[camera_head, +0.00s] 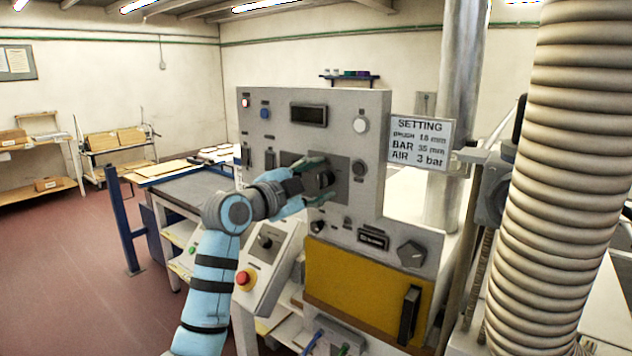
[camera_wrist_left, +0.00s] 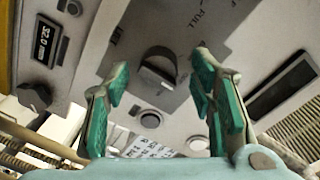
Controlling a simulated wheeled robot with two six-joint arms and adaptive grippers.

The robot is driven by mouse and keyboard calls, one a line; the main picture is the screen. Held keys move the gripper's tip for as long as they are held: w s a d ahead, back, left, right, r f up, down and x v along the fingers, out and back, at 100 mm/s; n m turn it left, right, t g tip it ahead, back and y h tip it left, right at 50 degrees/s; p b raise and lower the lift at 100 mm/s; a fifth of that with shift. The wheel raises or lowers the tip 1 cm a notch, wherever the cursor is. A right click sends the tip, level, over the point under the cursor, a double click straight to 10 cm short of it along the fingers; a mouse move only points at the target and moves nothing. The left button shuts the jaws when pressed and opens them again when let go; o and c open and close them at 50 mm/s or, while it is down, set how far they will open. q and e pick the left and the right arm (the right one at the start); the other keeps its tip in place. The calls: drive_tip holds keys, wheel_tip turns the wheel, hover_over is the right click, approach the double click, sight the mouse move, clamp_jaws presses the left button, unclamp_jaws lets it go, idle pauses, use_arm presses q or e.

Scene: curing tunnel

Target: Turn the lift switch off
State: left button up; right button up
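The grey control panel (camera_head: 376,105) carries several buttons, a dark display and switches. No label reading "lift" is legible, so I cannot tell by name which one is the lift switch. My left gripper (camera_head: 322,180) is at the middle of the panel, its fingers spread and pointing at the dark grey plate. In the left wrist view the gripper (camera_wrist_left: 160,68) is open and empty. A dark rotary knob (camera_wrist_left: 157,77) appears between its fingertips, farther off against the panel; contact cannot be seen. The gripper hides part of the plate. My right gripper is not in view.
A setting sign (camera_head: 420,141) sticks out at the panel's right. A yellow door (camera_head: 350,277) is under the panel. A thick ribbed hose (camera_head: 560,170) stands at the right.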

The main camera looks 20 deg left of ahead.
use_arm(q)
drive_tip(key=v, duration=1.2)
drive_tip(key=shift+d+f, duration=0.1)
drive_tip(key=shift+f, duration=0.1)
